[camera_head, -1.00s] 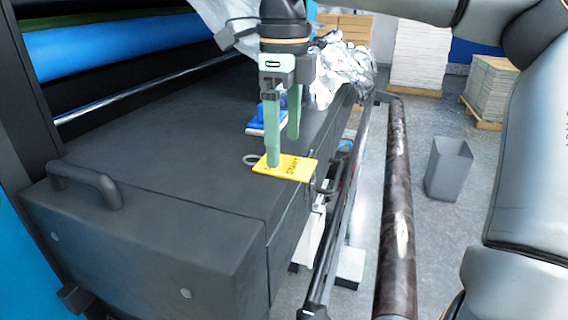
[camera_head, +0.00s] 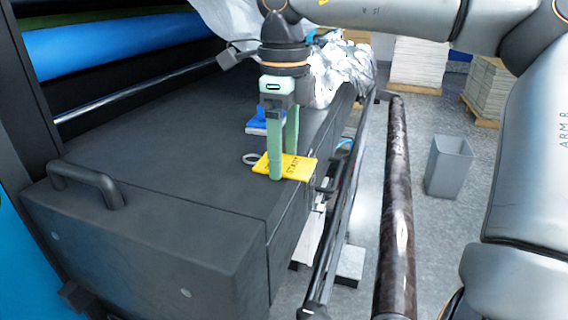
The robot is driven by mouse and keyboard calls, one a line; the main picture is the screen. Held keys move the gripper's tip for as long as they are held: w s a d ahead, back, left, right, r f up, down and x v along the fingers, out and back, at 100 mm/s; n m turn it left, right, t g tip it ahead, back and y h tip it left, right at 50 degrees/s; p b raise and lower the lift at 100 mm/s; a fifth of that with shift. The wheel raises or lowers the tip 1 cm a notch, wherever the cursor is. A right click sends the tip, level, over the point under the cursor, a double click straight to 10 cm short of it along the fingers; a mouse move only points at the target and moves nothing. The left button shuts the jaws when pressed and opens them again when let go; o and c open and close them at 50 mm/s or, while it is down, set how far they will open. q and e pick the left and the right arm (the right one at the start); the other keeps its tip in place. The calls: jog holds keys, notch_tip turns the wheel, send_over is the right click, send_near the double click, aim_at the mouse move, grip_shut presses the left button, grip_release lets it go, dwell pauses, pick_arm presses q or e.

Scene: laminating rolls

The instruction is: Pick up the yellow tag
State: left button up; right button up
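The yellow tag (camera_head: 299,170) lies at the right edge of the black machine top, with a grey ring (camera_head: 250,159) at its left end. Its dark lettering is partly covered by a finger. My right gripper (camera_head: 283,167) points down at the tag from above. Its two green fingers are apart, the nearer one in front of the tag and the other behind it. I cannot tell whether either finger touches the tag. My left gripper is not in view.
A blue and white object (camera_head: 257,122) lies behind the fingers, and crumpled foil (camera_head: 340,72) sits farther back. A black handle (camera_head: 88,184) stands at the left of the machine top (camera_head: 170,150). A dark roll (camera_head: 398,200) and a grey bin (camera_head: 448,166) are at right.

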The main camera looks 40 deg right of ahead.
aim_at(284, 163)
jog(key=c, duration=0.8)
notch_tip(284, 163, up, 10)
jog(key=shift+r, duration=0.1)
